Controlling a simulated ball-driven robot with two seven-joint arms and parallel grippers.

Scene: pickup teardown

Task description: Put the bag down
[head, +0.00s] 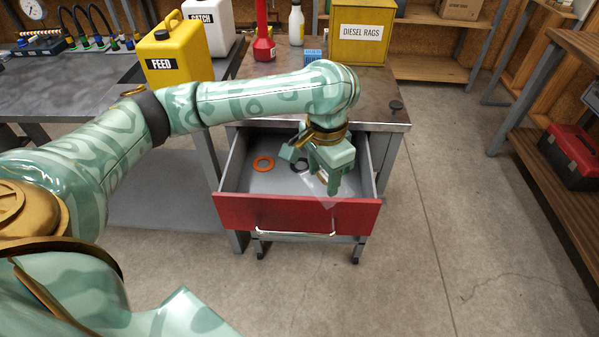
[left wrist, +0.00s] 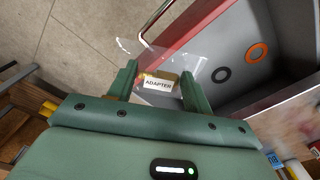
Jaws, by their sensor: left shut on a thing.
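A clear plastic bag (head: 325,190) with a white ADAPTER label (left wrist: 158,85) hangs from my left gripper (head: 320,172). In the left wrist view, the bag (left wrist: 172,60) shows between the two green fingers, which are shut on it. The gripper is over the front right part of an open drawer (head: 250,207) with a red front. The lower part of the bag overlaps the red front in the head view; I cannot tell whether they touch. My right gripper is not in view.
An orange ring (head: 263,163) and a black ring (head: 299,166) lie in the grey drawer, with bare floor around them. The cabinet top (head: 385,97) above holds a yellow DIESEL RAGS box (head: 359,45) and a red container (head: 263,48). A yellow FEED jug (head: 172,60) stands left.

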